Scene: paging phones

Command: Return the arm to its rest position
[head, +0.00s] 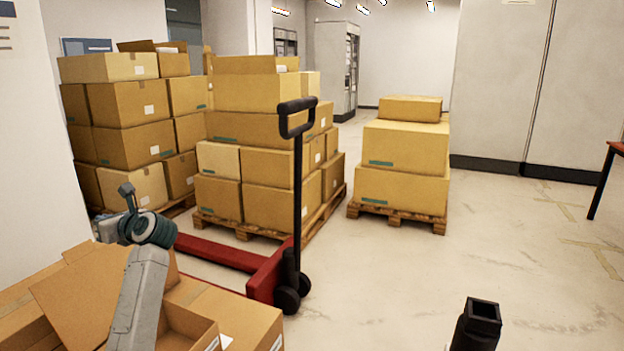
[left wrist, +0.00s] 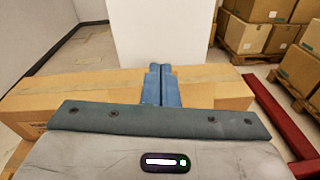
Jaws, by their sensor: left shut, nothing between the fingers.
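My left arm rises from the bottom left of the head view. Its gripper (head: 104,227) is above open cardboard boxes and points away, partly hidden by the wrist. In the left wrist view the two blue fingers (left wrist: 161,84) are shut against each other with nothing between them. A cardboard box (left wrist: 215,88) lies beyond and below the fingers; I cannot tell whether they touch it. My right gripper is not in view.
Open boxes (head: 240,315) stand close under my left arm. A red pallet jack (head: 268,275) with a black handle (head: 298,180) stands just right. Stacked boxes (head: 265,185) on pallets (head: 400,214) stand behind.

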